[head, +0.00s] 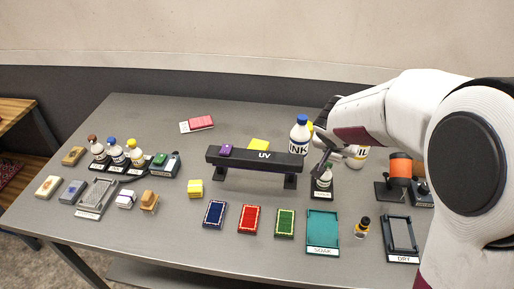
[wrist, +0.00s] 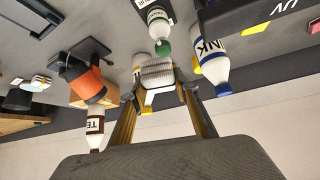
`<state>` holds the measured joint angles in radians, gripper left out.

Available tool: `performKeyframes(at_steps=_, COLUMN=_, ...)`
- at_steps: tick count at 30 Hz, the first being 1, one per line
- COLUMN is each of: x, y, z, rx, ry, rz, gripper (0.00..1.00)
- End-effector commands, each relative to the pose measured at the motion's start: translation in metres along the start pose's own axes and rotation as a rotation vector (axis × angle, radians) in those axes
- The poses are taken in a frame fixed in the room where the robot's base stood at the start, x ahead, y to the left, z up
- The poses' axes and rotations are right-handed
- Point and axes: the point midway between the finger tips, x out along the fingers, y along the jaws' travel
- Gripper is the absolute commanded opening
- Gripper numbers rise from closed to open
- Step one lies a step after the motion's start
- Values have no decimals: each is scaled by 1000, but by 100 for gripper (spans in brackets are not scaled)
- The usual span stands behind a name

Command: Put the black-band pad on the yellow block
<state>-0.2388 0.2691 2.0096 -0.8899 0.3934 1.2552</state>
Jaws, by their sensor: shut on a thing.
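My gripper (wrist: 160,84) is shut on a pale grey, ribbed-looking piece (wrist: 157,73) in the wrist view. No black band shows on it from this side, so I cannot confirm that it is the black-band pad. In the head view my gripper (head: 320,158) is low over the table's right half, just above a green-capped bottle (head: 322,180), and the held piece is not clear there. A small yellow block (head: 195,188) with a pale stripe sits left of the UV bar. A flat yellow piece (head: 259,145) shows behind the bar.
The black UV bar (head: 265,158) stands mid-table, with a purple piece (head: 225,150) on its left. The ink bottle (head: 299,136) is close by my gripper. Blue (head: 214,214), red (head: 250,219) and green (head: 285,223) pads lie in front, beside the soak tray (head: 322,247).

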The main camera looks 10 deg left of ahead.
Motion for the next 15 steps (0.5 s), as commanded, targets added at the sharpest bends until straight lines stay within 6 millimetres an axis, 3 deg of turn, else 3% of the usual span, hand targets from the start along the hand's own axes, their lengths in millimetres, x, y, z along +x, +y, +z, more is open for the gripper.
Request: performKeyframes(at_steps=15, x=15, y=-109, z=-35, rx=-53, ry=0, rz=-41, gripper=13)
